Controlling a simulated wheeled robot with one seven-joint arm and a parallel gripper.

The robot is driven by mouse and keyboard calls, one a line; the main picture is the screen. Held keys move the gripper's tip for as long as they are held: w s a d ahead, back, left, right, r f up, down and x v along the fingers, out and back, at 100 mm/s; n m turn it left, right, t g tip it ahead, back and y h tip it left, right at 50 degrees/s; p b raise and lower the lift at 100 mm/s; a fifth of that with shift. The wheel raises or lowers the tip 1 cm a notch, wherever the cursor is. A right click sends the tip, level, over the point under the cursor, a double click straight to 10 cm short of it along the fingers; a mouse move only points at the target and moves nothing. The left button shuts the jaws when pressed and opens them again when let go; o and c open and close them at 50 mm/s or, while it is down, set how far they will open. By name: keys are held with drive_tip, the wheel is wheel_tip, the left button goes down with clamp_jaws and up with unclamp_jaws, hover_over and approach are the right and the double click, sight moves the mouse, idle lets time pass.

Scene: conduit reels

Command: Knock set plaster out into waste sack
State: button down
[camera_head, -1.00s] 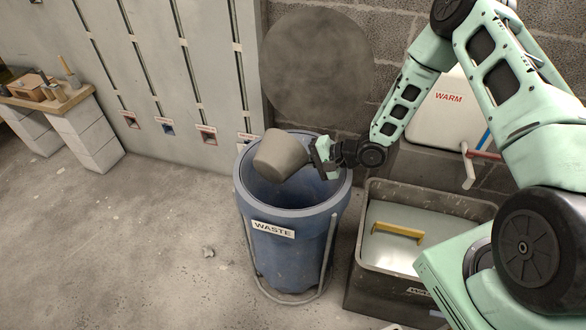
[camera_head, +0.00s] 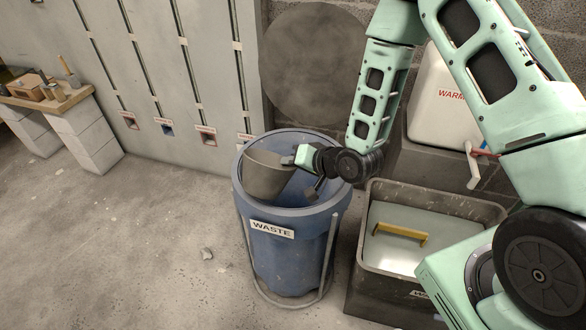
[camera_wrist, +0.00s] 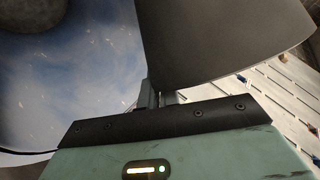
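A grey mixing bucket (camera_head: 266,177) is at the mouth of the blue waste bin (camera_head: 285,262) labelled WASTE, partly below its rim and tilted. My gripper (camera_head: 293,160) is shut on the bucket's wall at its right side, above the bin. In the wrist view the bucket's dark wall (camera_wrist: 215,40) runs into my gripper's fingers (camera_wrist: 155,98). The bin's blue inside (camera_wrist: 75,75) shows left of it. A rounded grey lump (camera_wrist: 28,12) shows at the upper left there; I cannot tell for sure whether it is plaster. The bucket's inside is not clearly visible.
A dark tub (camera_head: 385,291) of pale water with a yellow-handled tool (camera_head: 401,234) stands right of the bin. A white WARM tank (camera_head: 445,105) is behind it. A bench (camera_head: 45,103) is far left. Floor at left is mostly clear, with a small crumb (camera_head: 207,253).

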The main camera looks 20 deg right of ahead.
sight(283, 171)
drive_tip(key=s+a+r+n+t+h+b, duration=0.2)
drive_tip(key=s+a+r, duration=0.1)
drive_tip(key=shift+a+r+n, duration=0.15)
drive_tip(key=shift+a+n, duration=0.15)
drive_tip(key=shift+n, duration=0.1)
drive_tip(key=shift+s+a+n+t+b, duration=0.3)
drive_tip(key=shift+s+a+b, duration=0.05)
drive_tip(key=shift+b, duration=0.7)
drive_tip(key=shift+s+a+n+t+h+b, duration=0.2)
drive_tip(key=shift+n+t+h+b, duration=0.1)
drive_tip(key=shift+b, duration=0.05)
